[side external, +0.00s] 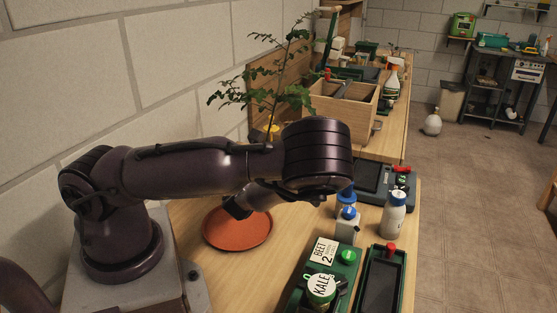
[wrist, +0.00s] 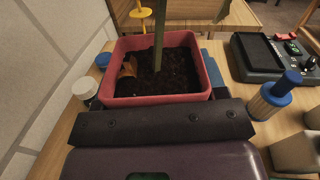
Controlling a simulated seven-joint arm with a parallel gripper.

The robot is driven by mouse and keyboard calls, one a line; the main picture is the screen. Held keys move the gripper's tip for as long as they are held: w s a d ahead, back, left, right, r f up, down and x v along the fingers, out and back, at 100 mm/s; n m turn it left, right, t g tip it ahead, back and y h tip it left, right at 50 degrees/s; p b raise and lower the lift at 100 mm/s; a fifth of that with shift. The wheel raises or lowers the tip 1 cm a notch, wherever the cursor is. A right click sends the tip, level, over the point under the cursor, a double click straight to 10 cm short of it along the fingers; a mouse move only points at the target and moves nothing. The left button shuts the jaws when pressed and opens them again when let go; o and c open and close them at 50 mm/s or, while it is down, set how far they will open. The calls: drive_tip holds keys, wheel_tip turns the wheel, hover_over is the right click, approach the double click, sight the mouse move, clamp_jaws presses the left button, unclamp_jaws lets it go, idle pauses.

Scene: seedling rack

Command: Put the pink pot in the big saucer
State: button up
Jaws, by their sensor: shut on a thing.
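The pink pot (wrist: 155,100) is square, filled with dark soil, and has a plant stem (wrist: 158,45) rising from it. It sits directly ahead of my gripper (wrist: 160,124), which is shut on it; the fingertips are hard to make out. In the side view my arm hides the pot, and only the leafy plant (side external: 272,95) shows above my forearm. The big saucer (side external: 237,240) is a round terracotta dish on the bench below my arm. It is empty where I can see it, and its top edge is partly covered by my arm. It is not visible in the wrist view.
A white bottle with a blue cap (side external: 393,218) and smaller blue-topped bottles (side external: 347,226) stand right of the saucer. Green trays with seed labels (side external: 322,288) lie at the front. A wooden crate (side external: 340,110) stands farther back. A block wall runs along the left.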

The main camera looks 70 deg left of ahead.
sight(238, 225)
drive_tip(key=shift+s+a+r, duration=0.1)
drive_tip(key=shift+s+r, duration=0.05)
drive_tip(key=shift+s, duration=0.35)
drive_tip(key=shift+s+r, duration=0.15)
drive_tip(key=shift+s, duration=0.3)
drive_tip(key=s+a+f+n+g, duration=0.1)
drive_tip(key=s+f, duration=0.1)
drive_tip(key=s+a+f+n+g+y, duration=0.1)
drive_tip(key=s+f, duration=0.1)
drive_tip(key=f, duration=0.1)
drive_tip(key=s+a+f+g+y, duration=0.1)
drive_tip(key=s+f, duration=0.1)
drive_tip(key=f, duration=0.1)
drive_tip(key=shift+a+f+n+g, duration=0.1)
drive_tip(key=shift+a+n+g, duration=0.1)
drive_tip(key=shift+n+g, duration=0.2)
drive_tip(key=shift+f, duration=2)
drive_tip(key=shift+w+f, duration=0.1)
drive_tip(key=shift+f, duration=0.05)
drive_tip(key=o, duration=1)
